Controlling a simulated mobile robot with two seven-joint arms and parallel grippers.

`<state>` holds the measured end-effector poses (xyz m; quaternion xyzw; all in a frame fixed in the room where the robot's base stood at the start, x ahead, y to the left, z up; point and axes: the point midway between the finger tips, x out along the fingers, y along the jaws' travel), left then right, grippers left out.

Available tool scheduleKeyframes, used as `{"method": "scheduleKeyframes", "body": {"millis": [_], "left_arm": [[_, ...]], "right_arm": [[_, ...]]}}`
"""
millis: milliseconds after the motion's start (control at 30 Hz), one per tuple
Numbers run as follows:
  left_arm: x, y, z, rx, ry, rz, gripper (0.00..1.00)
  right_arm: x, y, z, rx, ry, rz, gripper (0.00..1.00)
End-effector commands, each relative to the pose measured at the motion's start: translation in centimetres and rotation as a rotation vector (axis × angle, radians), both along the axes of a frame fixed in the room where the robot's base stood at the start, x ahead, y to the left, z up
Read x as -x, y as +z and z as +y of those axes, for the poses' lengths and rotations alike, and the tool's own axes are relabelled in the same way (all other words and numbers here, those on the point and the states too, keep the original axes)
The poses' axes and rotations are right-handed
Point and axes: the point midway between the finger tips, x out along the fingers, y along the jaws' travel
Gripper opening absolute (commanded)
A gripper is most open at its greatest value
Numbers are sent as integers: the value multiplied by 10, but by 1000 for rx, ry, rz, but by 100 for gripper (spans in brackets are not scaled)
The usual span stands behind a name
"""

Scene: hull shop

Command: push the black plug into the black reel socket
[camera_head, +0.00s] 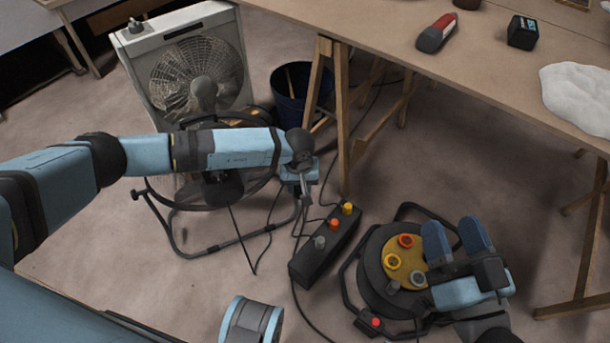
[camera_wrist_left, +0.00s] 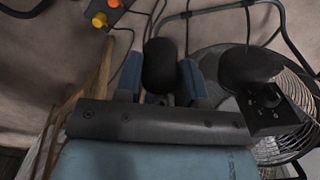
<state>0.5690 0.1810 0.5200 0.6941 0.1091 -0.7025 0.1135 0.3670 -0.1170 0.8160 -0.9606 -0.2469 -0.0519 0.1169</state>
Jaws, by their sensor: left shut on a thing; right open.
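The black cable reel (camera_head: 372,283) lies on the floor, its yellow face (camera_head: 411,256) turned up. Orange-red, yellow and grey socket rings show on the face. I cannot make out a black socket; my right gripper covers part of the reel's right side. My right gripper (camera_head: 457,243) is open above that side, with nothing seen between its blue fingers. My left gripper (camera_head: 302,184) is left of the reel, high above the floor. In the left wrist view its blue fingers are shut on a rounded black thing, apparently the black plug (camera_wrist_left: 161,66). The plug is apart from the reel.
A round fan (camera_head: 184,241) on a tube stand, a box fan (camera_head: 130,48) and a dark bucket (camera_head: 290,108) are left. Loose cables cross the floor. A workbench (camera_head: 470,75) overhangs behind.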

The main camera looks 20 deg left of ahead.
Motion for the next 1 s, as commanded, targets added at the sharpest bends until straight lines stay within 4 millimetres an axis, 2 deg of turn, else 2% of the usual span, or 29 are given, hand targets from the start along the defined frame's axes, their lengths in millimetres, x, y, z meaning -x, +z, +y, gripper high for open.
{"method": "scheduleKeyframes", "body": {"millis": [33, 200, 300, 400, 500, 600, 867, 900, 967, 1000], "left_arm": [[-11, 33, 9, 2, -28, -7, 15], [-26, 127, 32, 5, -140, -9, 15], [-27, 173, 43, 4, -204, -10, 15], [-25, 209, 52, 0, -258, -12, 15], [-23, 231, 58, -4, -293, -12, 15], [-21, 242, 60, -6, -313, -12, 15], [-21, 245, 61, -7, -318, -11, 15], [-21, 245, 61, -6, -317, -11, 15], [-21, 244, 61, -6, -317, -11, 15], [-21, 244, 61, -6, -317, -11, 15]], "right_arm": [[0, 1, 0, -1, 0, -2, 59], [0, 2, 0, -2, -1, -5, 59], [0, 2, 0, -2, -1, -6, 59], [0, 2, 0, -3, -2, -6, 59], [0, 2, 0, -3, -3, -6, 59], [0, 2, 0, -3, -3, -7, 59], [0, 2, 0, -3, -3, -7, 59], [0, 2, 0, -3, -3, -7, 57], [0, 2, 0, -3, -3, -7, 43], [0, 2, 0, -3, -3, -7, 43]]}}
